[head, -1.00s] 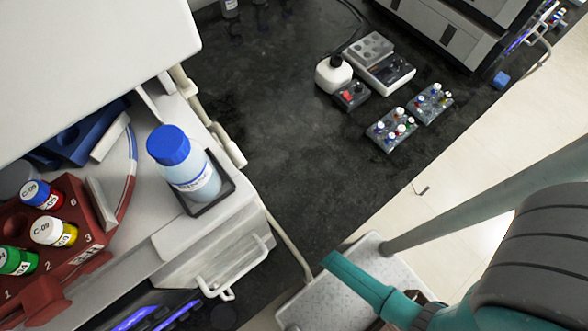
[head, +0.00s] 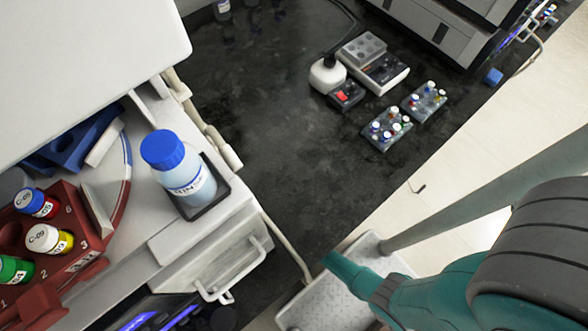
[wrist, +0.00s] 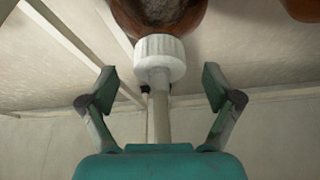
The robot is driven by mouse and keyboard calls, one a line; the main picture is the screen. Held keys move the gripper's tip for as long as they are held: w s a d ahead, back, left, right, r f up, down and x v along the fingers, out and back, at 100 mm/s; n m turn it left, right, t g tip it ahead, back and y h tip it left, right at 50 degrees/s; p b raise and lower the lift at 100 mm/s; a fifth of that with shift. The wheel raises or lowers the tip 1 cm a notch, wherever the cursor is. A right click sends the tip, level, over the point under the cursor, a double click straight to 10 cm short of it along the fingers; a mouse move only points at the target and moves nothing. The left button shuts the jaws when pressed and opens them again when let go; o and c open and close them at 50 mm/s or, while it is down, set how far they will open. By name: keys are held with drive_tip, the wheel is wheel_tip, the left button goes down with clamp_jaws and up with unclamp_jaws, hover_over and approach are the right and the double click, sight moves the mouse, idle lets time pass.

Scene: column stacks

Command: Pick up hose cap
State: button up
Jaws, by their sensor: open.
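A white ribbed cap, which I take to be the hose cap (wrist: 160,58), shows at the upper middle of the wrist view. It sits against the end of a brown, amber-looking bottle (wrist: 158,14), which the top edge cuts off. A pale tube (wrist: 160,112) runs from the cap down the picture towards my gripper. My gripper (wrist: 158,86) is open, one finger on each side of the tube. Its fingertips are just below the cap in the picture and appear apart from it. I cannot make out the cap or the fingers in the head view.
A second brown rounded thing (wrist: 304,8) is at the wrist view's top right. In the head view, a blue-capped bottle (head: 192,185) stands in a black holder, beside a red vial rack (head: 75,240). The dark bench (head: 285,150) is largely clear in its middle.

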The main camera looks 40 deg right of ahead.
drive_tip(key=shift+w+f, duration=0.15)
drive_tip(key=shift+f, duration=0.3)
drive_tip(key=c, duration=1.2)
drive_tip(key=shift+r, duration=0.15)
wheel_tip(320, 180, up, 10)
idle(0.3)
